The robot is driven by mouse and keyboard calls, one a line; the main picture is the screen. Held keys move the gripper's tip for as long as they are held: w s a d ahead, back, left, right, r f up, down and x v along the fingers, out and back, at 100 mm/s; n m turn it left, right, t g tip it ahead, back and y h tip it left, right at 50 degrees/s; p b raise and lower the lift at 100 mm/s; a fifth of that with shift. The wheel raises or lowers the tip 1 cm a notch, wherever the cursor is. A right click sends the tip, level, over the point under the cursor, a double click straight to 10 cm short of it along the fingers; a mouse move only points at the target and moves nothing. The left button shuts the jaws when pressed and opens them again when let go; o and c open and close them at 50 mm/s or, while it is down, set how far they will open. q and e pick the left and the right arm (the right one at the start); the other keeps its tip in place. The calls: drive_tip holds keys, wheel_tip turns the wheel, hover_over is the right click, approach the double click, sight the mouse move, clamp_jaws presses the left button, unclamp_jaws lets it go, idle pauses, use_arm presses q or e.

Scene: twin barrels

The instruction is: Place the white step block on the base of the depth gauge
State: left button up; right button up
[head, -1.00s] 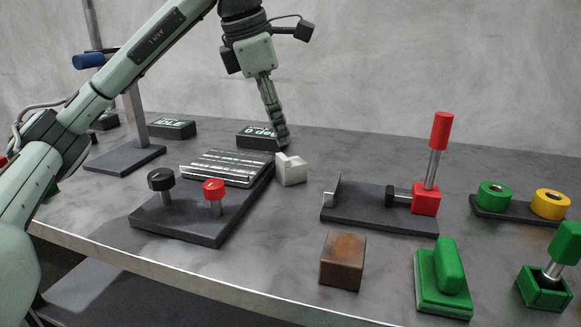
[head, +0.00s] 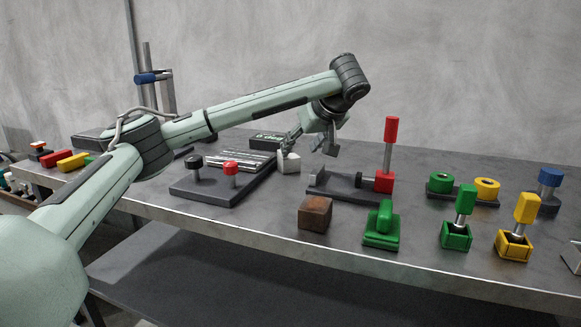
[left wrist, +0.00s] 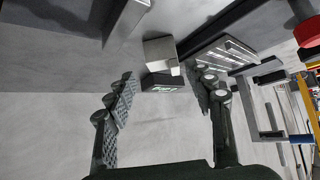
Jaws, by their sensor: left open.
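The white step block (head: 289,163) stands on the table at the back right corner of the dark plate with red and black knobs. In the left wrist view the block (left wrist: 160,52) lies just beyond the fingertips, between their lines. My left gripper (head: 291,143) is open and empty, tilted down just above and behind the block. Its two fingers are spread apart in the left wrist view (left wrist: 162,85). A stand with a metal column and blue clamp (head: 152,77), possibly the depth gauge, is at the back left. My left arm hides much of its lower part.
A black display box (head: 268,136) is behind the block. A dark fixture with a red-topped post (head: 390,130) is to its right. Knobbed plate (head: 205,190) is to the left.

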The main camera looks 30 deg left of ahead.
sight(291, 158)
use_arm(q)
drive_tip(key=x, duration=0.8)
drive_tip(key=shift+a+r, duration=0.1)
drive_tip(key=shift+a, duration=0.05)
drive_tip(key=shift+s, duration=0.1)
drive_tip(key=c, duration=1.1)
drive_tip(key=shift+r, duration=0.1)
clamp_jaws()
